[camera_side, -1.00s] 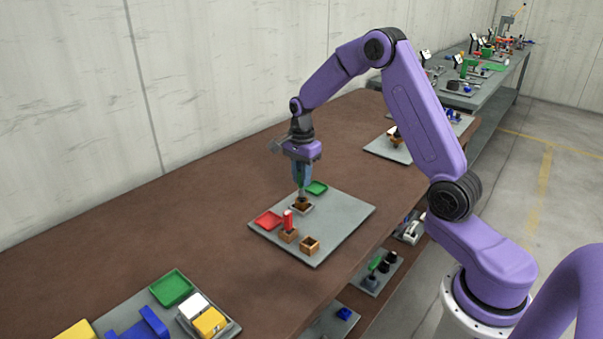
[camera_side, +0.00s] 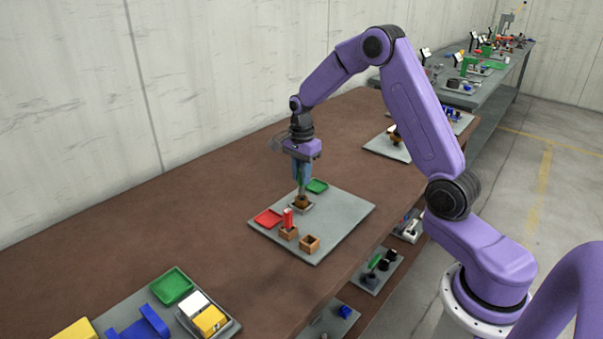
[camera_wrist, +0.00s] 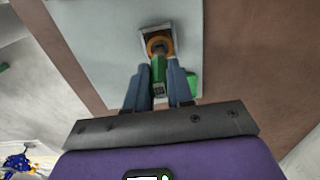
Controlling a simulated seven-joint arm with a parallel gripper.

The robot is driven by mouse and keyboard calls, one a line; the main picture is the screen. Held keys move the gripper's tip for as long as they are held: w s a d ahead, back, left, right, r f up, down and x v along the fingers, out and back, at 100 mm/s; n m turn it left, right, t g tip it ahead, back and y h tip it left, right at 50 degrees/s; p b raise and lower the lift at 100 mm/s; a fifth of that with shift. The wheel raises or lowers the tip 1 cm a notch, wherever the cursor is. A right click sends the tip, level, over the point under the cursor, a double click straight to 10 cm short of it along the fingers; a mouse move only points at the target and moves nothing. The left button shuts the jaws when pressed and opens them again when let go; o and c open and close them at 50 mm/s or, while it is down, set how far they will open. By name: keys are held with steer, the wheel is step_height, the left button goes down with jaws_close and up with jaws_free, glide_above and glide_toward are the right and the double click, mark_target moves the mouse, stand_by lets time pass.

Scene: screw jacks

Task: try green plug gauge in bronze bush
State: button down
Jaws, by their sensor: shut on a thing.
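My gripper (camera_side: 301,192) points down over the grey board. It is shut on the green plug gauge (camera_wrist: 158,72), whose green handle shows between the fingers in the wrist view. The bronze bush (camera_wrist: 160,45) is an orange-brown ring in a square grey holder; it also shows right under the fingertips in the side view (camera_side: 302,203). The gauge's far end lies over the ring's opening in the wrist view. I cannot tell how deep, if at all, it sits in the bore.
A green tray (camera_side: 317,186) lies just behind the gripper and a red tray (camera_side: 268,217) to the left. A red gauge (camera_side: 288,218) stands in a wooden block, and another wooden block (camera_side: 309,243) looks empty. The board's right part (camera_side: 348,213) is clear.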

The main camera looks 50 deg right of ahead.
steer(key=shift+f, duration=0.8)
stand_by(1.3)
steer(key=shift+r, duration=0.65)
steer(key=shift+f, duration=0.85)
stand_by(2.0)
steer(key=shift+r, duration=0.1)
steer(key=shift+r, duration=0.7)
steer(key=shift+r, duration=0.1)
steer(key=shift+r, duration=1.95)
